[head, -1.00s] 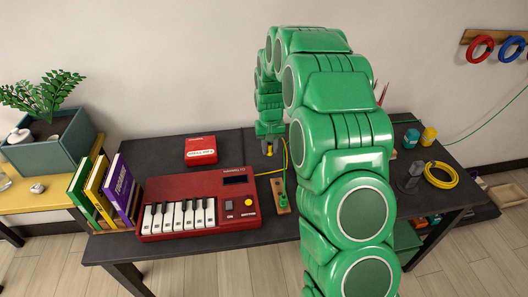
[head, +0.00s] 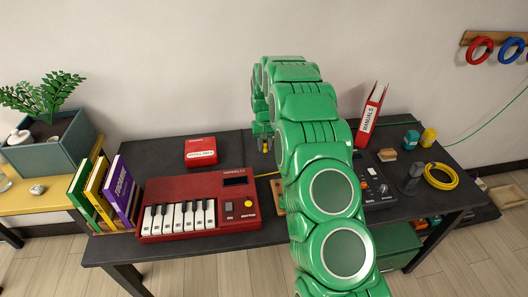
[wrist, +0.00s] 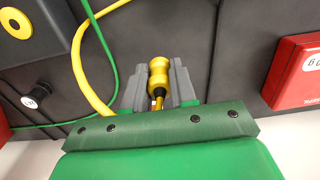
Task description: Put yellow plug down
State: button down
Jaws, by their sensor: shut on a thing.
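The yellow plug (wrist: 158,72) shows in the wrist view between the two grey fingers of my gripper (wrist: 157,88), with its metal tip toward the palm. My gripper is shut on it. In the head view my gripper (head: 265,145) is low over the back middle of the black table (head: 300,127), behind the red keyboard (head: 196,203). The plug is tiny there, and I cannot tell whether it touches the table. A yellow cable (wrist: 77,60) runs beside the fingers in the wrist view.
A red box (head: 200,152) lies left of my gripper. A black control box (head: 378,185), a red manuals binder (head: 371,115) and a yellow cable coil (head: 441,176) are on the right. A green cable (wrist: 40,126) crosses the wrist view. My arm hides part of the table.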

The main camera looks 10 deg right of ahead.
aim_at(264, 159)
jog(key=shift+w+f, duration=0.9)
jog(key=shift+f, duration=1.85)
jog(key=shift+f, duration=0.55)
jog(key=c, duration=0.9)
grip_release()
